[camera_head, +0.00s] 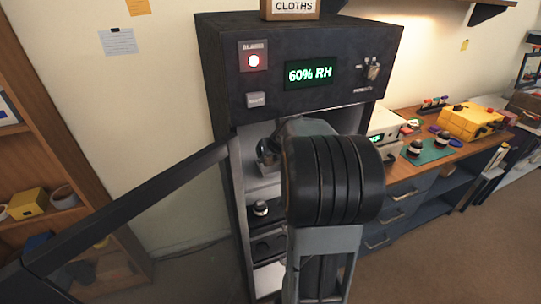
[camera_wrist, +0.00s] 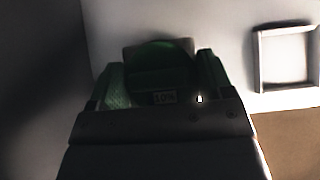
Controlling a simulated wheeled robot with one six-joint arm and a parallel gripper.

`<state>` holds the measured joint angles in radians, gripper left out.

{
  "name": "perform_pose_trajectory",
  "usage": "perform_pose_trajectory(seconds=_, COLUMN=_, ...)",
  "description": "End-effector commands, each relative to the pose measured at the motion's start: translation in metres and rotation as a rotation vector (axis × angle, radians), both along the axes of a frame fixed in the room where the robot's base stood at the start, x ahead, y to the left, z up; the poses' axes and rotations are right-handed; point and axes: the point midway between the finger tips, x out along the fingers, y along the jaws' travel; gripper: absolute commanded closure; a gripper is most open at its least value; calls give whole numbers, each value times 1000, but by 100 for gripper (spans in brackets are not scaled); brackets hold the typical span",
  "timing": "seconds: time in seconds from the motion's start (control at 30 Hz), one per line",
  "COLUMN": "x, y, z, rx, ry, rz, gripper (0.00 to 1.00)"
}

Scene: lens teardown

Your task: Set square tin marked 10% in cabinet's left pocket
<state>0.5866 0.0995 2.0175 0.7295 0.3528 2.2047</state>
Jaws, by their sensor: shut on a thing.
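A left pocket cannot be made out; the tin and gripper cover that area.
The cabinet's door (camera_head: 130,205) is swung open to the left. Lower shelves hold a small lens-like part (camera_head: 261,208). A wooden shelf unit (camera_head: 50,130) stands at left. A workbench (camera_head: 455,155) with a yellow case (camera_head: 470,121) is at right. Brown surface shows at the wrist view's lower right.

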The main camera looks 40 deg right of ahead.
Motion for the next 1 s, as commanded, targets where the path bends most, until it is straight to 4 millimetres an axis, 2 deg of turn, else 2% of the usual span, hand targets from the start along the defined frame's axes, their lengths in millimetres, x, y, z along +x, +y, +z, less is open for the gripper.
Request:
perform_pose_trajectory(seconds=0.1, x=4, y=-1, z=-3, rx=-1, ry=-1, rz=1, gripper=57)
perform_pose_trajectory(seconds=0.37, x=3, y=0, z=-34, rx=0, ry=0, rz=1, gripper=57)
perform_pose_trajectory(seconds=0.73, x=3, y=0, z=-35, rx=-2, ry=-1, rz=1, gripper=57)
perform_pose_trajectory(seconds=0.77, x=3, y=0, z=-35, rx=-2, ry=-1, rz=1, gripper=23)
perform_pose_trajectory(seconds=1.0, x=3, y=0, z=-35, rx=-2, ry=-1, rz=1, gripper=0)
